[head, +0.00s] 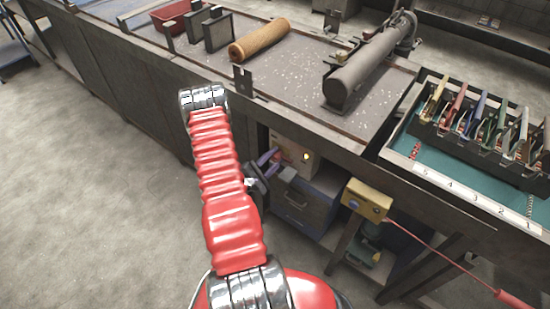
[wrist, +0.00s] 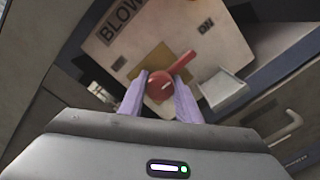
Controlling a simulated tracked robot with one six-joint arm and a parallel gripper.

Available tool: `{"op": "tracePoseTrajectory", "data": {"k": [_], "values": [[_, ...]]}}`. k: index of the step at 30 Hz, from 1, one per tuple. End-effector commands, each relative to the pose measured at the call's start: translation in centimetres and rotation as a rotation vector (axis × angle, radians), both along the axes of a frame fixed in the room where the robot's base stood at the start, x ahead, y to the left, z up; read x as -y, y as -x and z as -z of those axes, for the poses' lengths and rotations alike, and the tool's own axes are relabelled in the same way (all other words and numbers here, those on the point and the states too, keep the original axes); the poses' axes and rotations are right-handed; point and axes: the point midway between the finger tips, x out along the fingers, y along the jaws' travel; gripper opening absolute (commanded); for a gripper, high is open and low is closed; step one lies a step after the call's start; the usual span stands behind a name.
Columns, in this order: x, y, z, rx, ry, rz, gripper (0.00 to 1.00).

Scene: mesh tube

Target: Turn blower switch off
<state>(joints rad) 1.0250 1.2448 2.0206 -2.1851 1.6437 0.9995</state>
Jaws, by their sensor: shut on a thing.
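The blower switch (wrist: 161,84) is a red round knob with a lever on a pale panel (wrist: 135,45). In the wrist view its lever points up and right, towards the side with the "ON" label (wrist: 205,27). A partly cut-off "BLOW" label (wrist: 120,20) is at the upper left. My gripper (wrist: 160,88) has its two purple fingers shut on the knob, one on each side. In the head view my gripper (head: 270,157) reaches the panel (head: 300,145) under the bench, where a yellow lamp (head: 306,157) is lit. My fingers partly hide the switch there.
A bench edge (head: 300,125) overhangs the panel. A blue drawer unit (head: 305,205) stands below it, and a yellow box (head: 367,199) with a red cable is to the right. A grey tube (head: 365,70) and a tan roll (head: 260,40) lie on the bench. The floor at left is clear.

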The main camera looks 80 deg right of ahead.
Motion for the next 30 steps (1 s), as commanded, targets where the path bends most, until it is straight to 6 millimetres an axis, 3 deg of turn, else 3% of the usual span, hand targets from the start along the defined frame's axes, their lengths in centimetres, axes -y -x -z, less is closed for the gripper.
{"op": "tracePoseTrajectory", "data": {"k": [14,30], "values": [[-0.08,0.11,0.14,-0.084,-0.040,0.002,0.08],[-0.09,0.11,0.16,-0.484,-0.214,0.002,0.08]]}}
